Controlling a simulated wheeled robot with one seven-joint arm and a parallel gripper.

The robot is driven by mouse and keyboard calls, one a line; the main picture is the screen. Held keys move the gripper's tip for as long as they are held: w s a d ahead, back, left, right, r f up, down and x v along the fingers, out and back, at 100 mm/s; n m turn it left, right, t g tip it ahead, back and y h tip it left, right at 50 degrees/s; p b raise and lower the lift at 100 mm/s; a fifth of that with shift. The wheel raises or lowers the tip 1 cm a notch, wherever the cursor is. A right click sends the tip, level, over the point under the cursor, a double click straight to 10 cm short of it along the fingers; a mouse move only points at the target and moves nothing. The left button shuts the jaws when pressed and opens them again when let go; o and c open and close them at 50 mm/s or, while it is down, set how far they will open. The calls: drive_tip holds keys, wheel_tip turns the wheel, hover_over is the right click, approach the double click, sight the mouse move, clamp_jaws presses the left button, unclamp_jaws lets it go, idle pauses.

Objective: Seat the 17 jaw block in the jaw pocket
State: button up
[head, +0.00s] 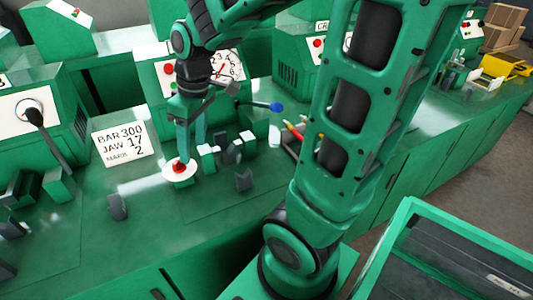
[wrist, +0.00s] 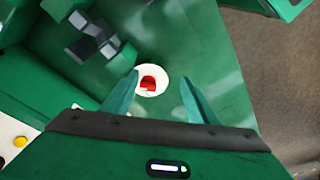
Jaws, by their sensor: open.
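My gripper (head: 191,147) points down with its two green fingers apart and nothing between them. It is above a round white disc (head: 180,179) that bears a small red piece (head: 180,165). In the wrist view the red piece (wrist: 148,83) and the disc (wrist: 157,92) show between the fingertips, farther away. Dark grey blocks, some with pale faces, stand in a cluster (head: 228,153) right of the disc. They also show at upper left in the wrist view (wrist: 91,38). No number is readable on any block, so I cannot tell which is 17, nor identify the jaw pocket.
A white card (head: 122,145) reads "BAR 300 JAW 17 MARK 2". Separate dark blocks stand at the bench front (head: 118,207) and right of the disc (head: 243,181). A green machine with a dial (head: 224,66) is behind. A blue-knobbed lever (head: 276,106) reaches out nearby.

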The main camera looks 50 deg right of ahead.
drive_tip(key=s+d+m+h, duration=0.1)
drive_tip(key=s+d+m, duration=0.5)
drive_tip(key=s, duration=0.3)
drive_tip(key=shift+d+g, duration=0.3)
drive_tip(key=shift+d, duration=0.3)
drive_tip(key=shift+o, duration=0.4)
drive_tip(key=s+d+m+g, duration=0.1)
drive_tip(key=s+d+m, duration=0.1)
drive_tip(key=s+m, duration=0.3)
drive_tip(key=s, duration=0.4)
drive_tip(key=shift+d+f, duration=0.2)
drive_tip(key=shift+d, duration=0.15)
drive_tip(key=n+t+y, duration=0.2)
drive_tip(key=n+y, duration=0.2)
drive_tip(key=n, duration=1.6)
approach(115, 204)
drive_tip(key=shift+x, duration=4.55)
drive_tip(key=shift+w+a+r, duration=0.1)
